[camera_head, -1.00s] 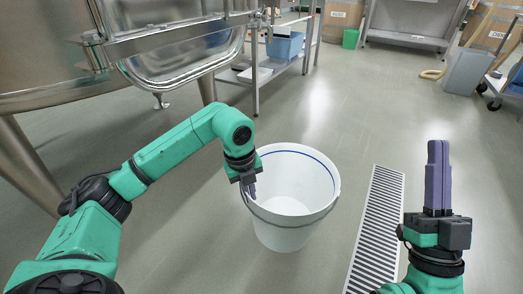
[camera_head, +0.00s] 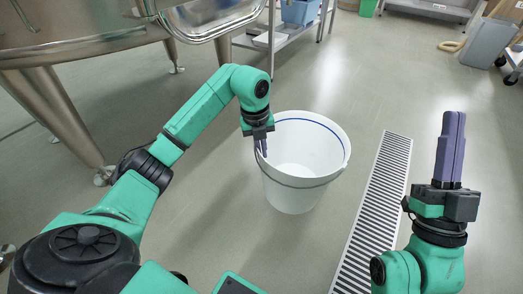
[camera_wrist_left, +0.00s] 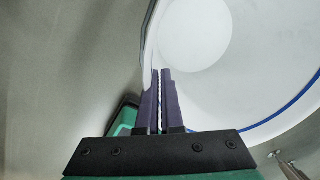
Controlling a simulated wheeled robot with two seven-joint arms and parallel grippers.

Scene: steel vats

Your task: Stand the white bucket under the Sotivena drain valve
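The white bucket (camera_head: 292,197) stands upright in the middle of the head view, with a blue line inside its rim. It appears to rest on the floor; its underside is hidden. My left gripper (camera_head: 261,148) is at the bucket's left rim. In the left wrist view its fingers (camera_wrist_left: 160,75) are closed with the bucket's thin wall (camera_wrist_left: 235,95) between them. My right gripper (camera_head: 454,115) points up at the right, its fingers together and empty, apart from the bucket. No drain valve or Sotivena label can be made out.
A steel vat (camera_head: 90,30) on legs stands at the upper left. A steel rack (camera_head: 272,40) with a blue bin (camera_head: 299,12) is behind the bucket. A floor drain grate (camera_head: 375,205) runs right of it. A grey bin (camera_head: 493,43) stands far right. Floor beyond the bucket is clear.

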